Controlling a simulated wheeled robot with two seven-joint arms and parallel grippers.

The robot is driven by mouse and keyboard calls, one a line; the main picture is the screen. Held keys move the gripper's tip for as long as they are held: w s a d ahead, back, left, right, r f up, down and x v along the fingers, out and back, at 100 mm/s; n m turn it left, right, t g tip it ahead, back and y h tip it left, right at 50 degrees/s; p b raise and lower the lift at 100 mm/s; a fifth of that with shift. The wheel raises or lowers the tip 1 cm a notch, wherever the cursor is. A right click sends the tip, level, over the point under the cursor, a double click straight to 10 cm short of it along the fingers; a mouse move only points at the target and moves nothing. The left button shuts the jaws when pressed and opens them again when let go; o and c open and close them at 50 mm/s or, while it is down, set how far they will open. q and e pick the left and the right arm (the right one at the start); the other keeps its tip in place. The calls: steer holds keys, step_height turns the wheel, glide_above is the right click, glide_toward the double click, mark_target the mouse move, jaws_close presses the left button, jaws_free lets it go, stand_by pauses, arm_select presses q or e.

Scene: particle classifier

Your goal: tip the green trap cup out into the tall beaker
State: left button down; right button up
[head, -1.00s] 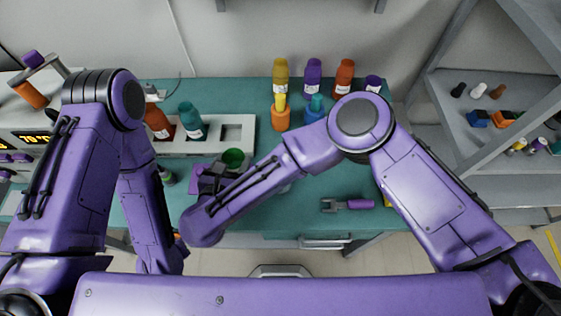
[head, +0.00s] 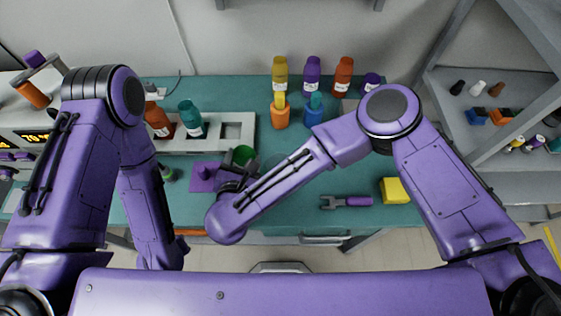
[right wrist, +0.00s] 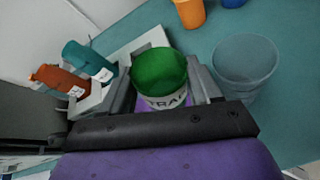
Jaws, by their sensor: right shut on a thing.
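The green trap cup (right wrist: 160,77) is between the fingers of my right gripper (right wrist: 163,90) in the right wrist view, with part of its white "TRAP" label showing. My right gripper is shut on it. The cup also shows in the head view (head: 243,155), held over the bench in front of the white rack. The clear tall beaker (right wrist: 245,68) stands just right of the gripper in the right wrist view, apart from the cup. In the head view the beaker is mostly hidden by my right arm. My left gripper is hidden behind my left arm.
A white rack (head: 225,146) holds an orange-red bottle (head: 158,120) and a teal bottle (head: 191,119). Orange (head: 280,117) and blue (head: 313,116) containers stand behind the beaker's area. A wrench-like tool (head: 346,202) and a yellow block (head: 394,190) lie at the right.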

steer(key=shift+d+r+m, duration=0.3)
steer(key=shift+d, duration=0.1)
steer(key=shift+w+d+r+m+y+p, duration=0.1)
steer(key=shift+d+r+m+y+p, duration=0.35)
steer(key=shift+d+r+p, duration=0.35)
steer(key=shift+s+d+r+m+y+b, duration=0.1)
steer(key=shift+d+r+m+y+b, duration=0.15)
steer(key=shift+d+m+y, duration=0.35)
steer(key=shift+s+d+r+m+y+b, duration=0.1)
steer(key=shift+d+r+m+y, duration=0.1)
steer(key=shift+d+m+y, duration=0.3)
steer(key=shift+f, duration=0.1)
steer(key=shift+w+d+f+m+b, duration=0.1)
steer(key=shift+w+f+m+b, duration=0.1)
steer(key=shift+m+b, duration=0.1)
steer(key=shift+s+y, duration=0.2)
steer(key=shift+y, duration=0.05)
steer(key=shift+w+f+b, duration=0.2)
steer(key=shift+b, duration=0.2)
